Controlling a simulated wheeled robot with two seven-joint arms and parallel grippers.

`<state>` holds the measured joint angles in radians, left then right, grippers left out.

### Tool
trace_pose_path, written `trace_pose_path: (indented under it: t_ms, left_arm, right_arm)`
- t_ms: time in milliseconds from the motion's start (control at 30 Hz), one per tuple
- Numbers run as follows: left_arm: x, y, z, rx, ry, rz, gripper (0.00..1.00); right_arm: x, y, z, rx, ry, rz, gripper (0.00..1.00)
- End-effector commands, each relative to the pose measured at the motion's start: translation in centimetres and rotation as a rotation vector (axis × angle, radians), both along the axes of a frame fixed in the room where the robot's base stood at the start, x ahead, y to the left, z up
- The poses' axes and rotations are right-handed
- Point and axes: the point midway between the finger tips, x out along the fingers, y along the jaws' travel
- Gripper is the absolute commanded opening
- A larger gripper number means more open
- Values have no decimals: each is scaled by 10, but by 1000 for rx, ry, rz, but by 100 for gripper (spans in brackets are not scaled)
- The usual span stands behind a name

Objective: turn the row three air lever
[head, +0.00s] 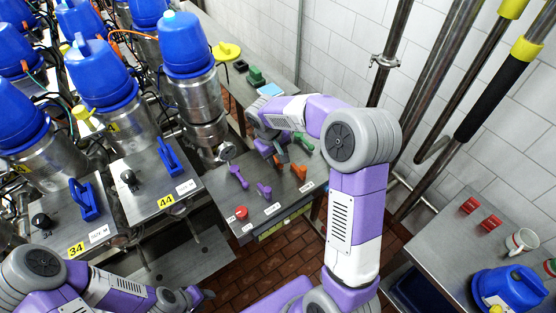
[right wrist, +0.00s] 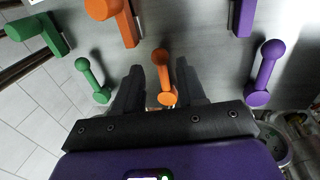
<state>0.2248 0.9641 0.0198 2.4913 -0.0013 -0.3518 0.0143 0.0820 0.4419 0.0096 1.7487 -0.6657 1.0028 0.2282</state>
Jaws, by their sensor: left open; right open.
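A grey panel (head: 222,190) in the head view carries purple levers (head: 238,176), orange levers (head: 299,172) and green levers in rows. Its white labels are too small to read, so I cannot tell which lever is the row three air one. In the right wrist view my right gripper (right wrist: 150,68) is open at the small orange lever (right wrist: 181,66). That lever shows by the right finger; contact is unclear. A small green lever (right wrist: 88,75) stands to the left, a small purple lever (right wrist: 266,66) to the right. My left gripper (head: 201,295) is open at the bottom left, away from the panel.
A red button (head: 241,212) sits at the panel's left front. Steel plates with blue handles (head: 170,157) and blue-topped valves (head: 187,45) fill the left. Pipes run along the tiled wall.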

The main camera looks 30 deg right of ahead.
Motion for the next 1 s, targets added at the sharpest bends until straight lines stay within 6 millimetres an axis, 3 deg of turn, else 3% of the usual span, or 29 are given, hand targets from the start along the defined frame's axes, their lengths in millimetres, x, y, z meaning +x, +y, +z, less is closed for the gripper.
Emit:
trace_pose_path:
  t_ms: [200,500,767,1000]
  left_arm:
    - [0,0,-1,0,-1,0,43]
    - [0,0,-1,0,-1,0,43]
    - [0,0,-1,0,0,0,43]
    - [0,0,-1,0,0,0,43]
  right_arm:
    - [0,-4,-22,0,1,1,40]
    - [1,-5,-25,0,-1,0,40]
    - [1,-5,-25,1,-1,0,2]
    - [1,-5,-25,1,0,0,0]
